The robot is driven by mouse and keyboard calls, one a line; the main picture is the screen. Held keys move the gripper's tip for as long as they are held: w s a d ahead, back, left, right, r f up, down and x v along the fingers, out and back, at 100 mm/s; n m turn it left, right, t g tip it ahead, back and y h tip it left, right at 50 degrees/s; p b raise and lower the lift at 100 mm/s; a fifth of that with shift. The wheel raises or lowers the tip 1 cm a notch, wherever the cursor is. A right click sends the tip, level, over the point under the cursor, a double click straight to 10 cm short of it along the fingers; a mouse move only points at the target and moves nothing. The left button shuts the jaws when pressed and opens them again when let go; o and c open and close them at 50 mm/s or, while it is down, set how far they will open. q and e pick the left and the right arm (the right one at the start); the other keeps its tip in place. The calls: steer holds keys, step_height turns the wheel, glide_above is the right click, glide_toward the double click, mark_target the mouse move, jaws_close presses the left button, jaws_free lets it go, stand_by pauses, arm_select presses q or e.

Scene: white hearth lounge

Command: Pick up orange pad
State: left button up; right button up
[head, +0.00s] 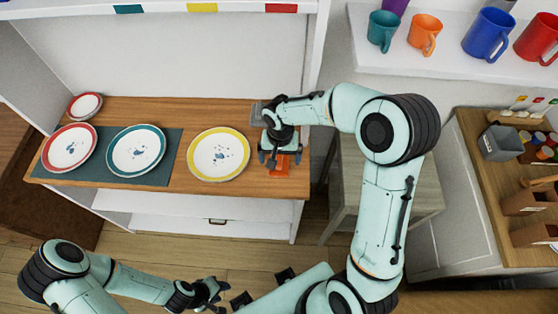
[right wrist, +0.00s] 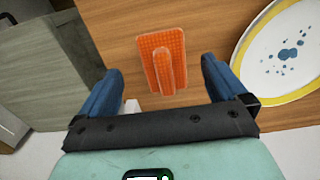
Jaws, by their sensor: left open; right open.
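The orange pad (right wrist: 152,50) lies on the wooden counter and has a raised orange ridge along its middle. In the head view the orange pad (head: 281,166) shows only partly, under my right gripper (head: 281,163). My right gripper, also in the right wrist view (right wrist: 160,88), is open above the pad, with one finger to each side of it and nothing between them touching. My left gripper (head: 222,292) is low at the front, away from the counter, open and empty.
A yellow-rimmed plate (head: 220,154) lies just left of the pad. A teal-rimmed plate (head: 136,150) and red-rimmed plate (head: 69,147) lie farther left on a dark mat (head: 168,170). The counter's right side wall (head: 317,60) stands close to my right arm.

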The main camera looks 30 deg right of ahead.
mark_target(279, 163)
steer(key=f, duration=0.3)
steer(key=w+f, duration=0.1)
steer(key=f, duration=0.1)
steer(key=shift+f, duration=0.15)
steer(key=shift+s, duration=0.1)
steer(key=c, duration=1.1)
